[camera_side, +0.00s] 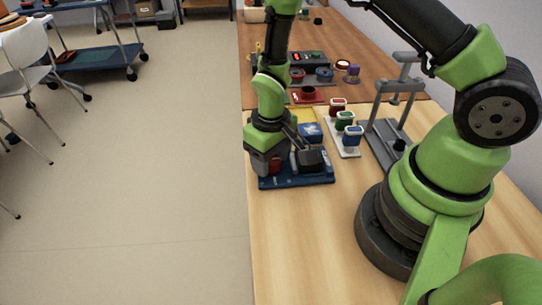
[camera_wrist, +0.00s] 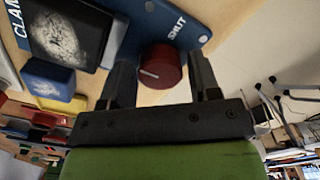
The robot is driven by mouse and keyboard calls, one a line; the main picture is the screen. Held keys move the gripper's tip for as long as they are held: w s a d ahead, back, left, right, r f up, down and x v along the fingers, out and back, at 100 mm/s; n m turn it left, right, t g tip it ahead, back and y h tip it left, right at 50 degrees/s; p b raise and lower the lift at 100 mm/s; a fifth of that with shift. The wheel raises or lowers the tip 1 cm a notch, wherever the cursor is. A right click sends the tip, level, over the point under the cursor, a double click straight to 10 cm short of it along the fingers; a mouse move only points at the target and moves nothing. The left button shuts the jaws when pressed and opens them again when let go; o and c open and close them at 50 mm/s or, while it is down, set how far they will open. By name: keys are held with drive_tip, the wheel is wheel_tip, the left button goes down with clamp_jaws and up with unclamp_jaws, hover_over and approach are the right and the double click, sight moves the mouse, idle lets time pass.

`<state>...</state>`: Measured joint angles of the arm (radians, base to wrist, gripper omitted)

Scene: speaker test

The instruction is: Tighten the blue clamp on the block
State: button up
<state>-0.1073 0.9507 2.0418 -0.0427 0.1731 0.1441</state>
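The blue clamp base (camera_side: 298,183) lies near the left edge of the wooden table; in the wrist view its plate (camera_wrist: 178,18) carries the words CLAM, cut off by the frame, and SHUT. A dark block (camera_side: 312,160) sits on it and shows a pale, mottled face (camera_wrist: 54,32) in the wrist view. The clamp's round red knob (camera_wrist: 162,68) has a white pointer line. My gripper (camera_wrist: 161,75) is open, with one finger on each side of the knob and visible gaps between. In the side view my gripper (camera_side: 272,160) is low at the clamp's left end.
A white strip (camera_side: 350,152) holding red, green and blue pieces stands right of the clamp. A grey stand (camera_side: 384,140) is beyond it. A dark box with a red display (camera_side: 309,60) and small items are farther back. The table front is clear.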

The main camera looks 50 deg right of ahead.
drive_tip(key=shift+o, duration=0.7)
